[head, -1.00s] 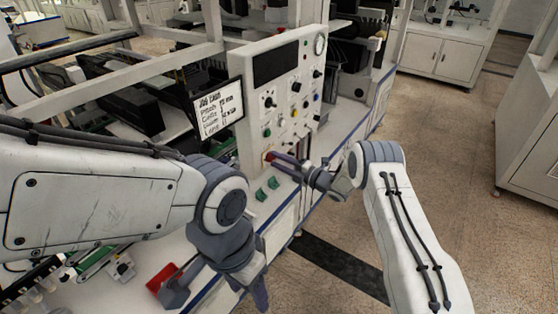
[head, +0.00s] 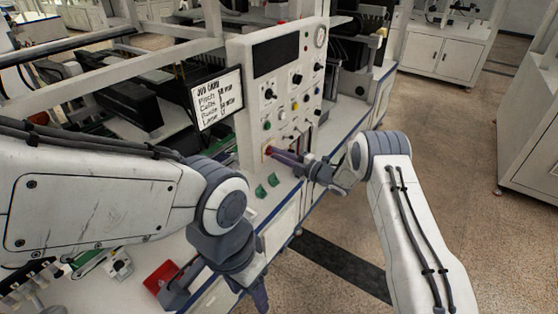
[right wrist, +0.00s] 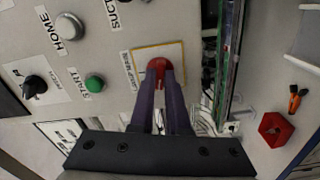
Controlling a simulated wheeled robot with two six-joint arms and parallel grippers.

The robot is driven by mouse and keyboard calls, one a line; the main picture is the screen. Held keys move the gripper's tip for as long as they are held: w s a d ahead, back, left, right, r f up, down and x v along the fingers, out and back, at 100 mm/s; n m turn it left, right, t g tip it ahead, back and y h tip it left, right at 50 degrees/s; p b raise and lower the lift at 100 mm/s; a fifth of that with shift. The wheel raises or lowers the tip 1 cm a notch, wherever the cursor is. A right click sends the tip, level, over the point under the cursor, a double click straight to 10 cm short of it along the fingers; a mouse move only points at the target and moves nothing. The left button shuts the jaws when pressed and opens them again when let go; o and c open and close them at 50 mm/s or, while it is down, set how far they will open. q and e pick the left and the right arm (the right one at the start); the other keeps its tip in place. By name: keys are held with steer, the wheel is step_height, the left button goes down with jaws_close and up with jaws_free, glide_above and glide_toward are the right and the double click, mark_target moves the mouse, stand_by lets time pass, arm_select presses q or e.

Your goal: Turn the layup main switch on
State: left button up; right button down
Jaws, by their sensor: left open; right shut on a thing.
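The red main switch handle (right wrist: 158,66) sits on a yellow-edged plate (right wrist: 173,50) low on the control panel (head: 283,85). In the head view the switch (head: 268,150) is a small red spot at the panel's lower left. My right gripper (right wrist: 160,82) is shut on the red handle, with one finger on each side. It also shows in the head view (head: 277,155), reaching in from the right. The fingertips hide part of the handle. My left gripper (head: 260,299) is open and empty over the bench's front edge, partly cut off by the frame.
A green START button (right wrist: 94,83), a grey HOME button (right wrist: 69,26) and a black knob (right wrist: 35,86) are near the switch. A job card (head: 218,98) stands left of the panel. A red box (head: 161,276) lies on the bench.

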steer(key=shift+s+f+m+b, duration=0.1)
steer(key=shift+m+b, duration=1.45)
steer(key=shift+m, duration=2.15)
steer(key=shift+f+m+b, duration=0.1)
steer(key=shift+m+b, duration=1.45)
steer(key=shift+m, duration=2.15)
steer(key=c, duration=0.9)
jaws_free()
steer(key=shift+c, duration=0.2)
steer(key=shift+o, duration=0.2)
steer(key=shift+r, duration=0.1)
